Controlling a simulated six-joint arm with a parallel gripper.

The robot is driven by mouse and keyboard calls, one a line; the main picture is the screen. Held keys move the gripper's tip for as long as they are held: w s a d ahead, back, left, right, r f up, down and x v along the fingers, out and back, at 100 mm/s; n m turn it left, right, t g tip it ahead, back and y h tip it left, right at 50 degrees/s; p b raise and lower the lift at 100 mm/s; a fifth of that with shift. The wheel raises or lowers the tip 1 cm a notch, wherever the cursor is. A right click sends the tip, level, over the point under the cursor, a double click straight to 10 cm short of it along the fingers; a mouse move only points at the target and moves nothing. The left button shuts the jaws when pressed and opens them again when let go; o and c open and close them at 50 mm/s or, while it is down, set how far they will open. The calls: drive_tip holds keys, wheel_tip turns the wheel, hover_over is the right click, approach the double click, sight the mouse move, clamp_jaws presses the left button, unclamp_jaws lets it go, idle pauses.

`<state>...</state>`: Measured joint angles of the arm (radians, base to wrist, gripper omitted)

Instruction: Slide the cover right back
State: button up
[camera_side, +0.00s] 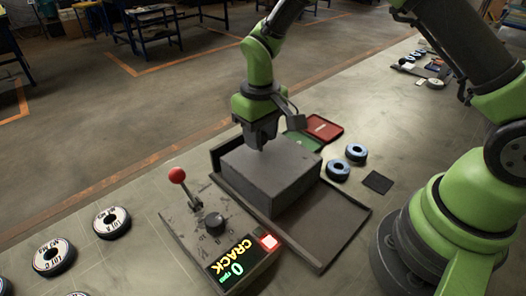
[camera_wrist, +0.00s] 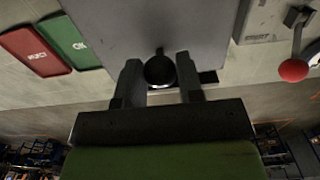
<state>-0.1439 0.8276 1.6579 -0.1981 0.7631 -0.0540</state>
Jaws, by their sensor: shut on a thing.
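The cover is a grey box (camera_side: 272,172) sitting on a dark flat base with low raised edges (camera_side: 322,238). It stands toward the upper-left end of the base, and a bare strip of base shows at the lower right. In the wrist view the cover's flat grey face (camera_wrist: 155,22) fills the top middle, with a dark round knob (camera_wrist: 160,71) at its edge. My gripper (camera_side: 262,138) reaches down at the cover's far edge. In the wrist view its two fingers (camera_wrist: 160,80) stand either side of the knob, shut on it. In the side view the knob is hidden.
A control box with a red-ball lever (camera_side: 177,175), a black dial and a display reading "CRACK 0" (camera_side: 232,262) stands left of the base. Red (camera_side: 324,128) and green (camera_side: 303,141) trays lie behind. Blue-rimmed discs (camera_side: 356,153) and a dark pad (camera_side: 378,183) lie right. Labelled discs (camera_side: 112,223) lie left.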

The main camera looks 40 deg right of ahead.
drive_tip(key=s, duration=1.1)
drive_tip(key=shift+s, duration=0.4)
drive_tip(key=o, duration=0.7)
drive_tip(key=shift+w, duration=0.1)
wheel_tip(320, 180, up, 8)
idle(0.3)
idle(0.4)
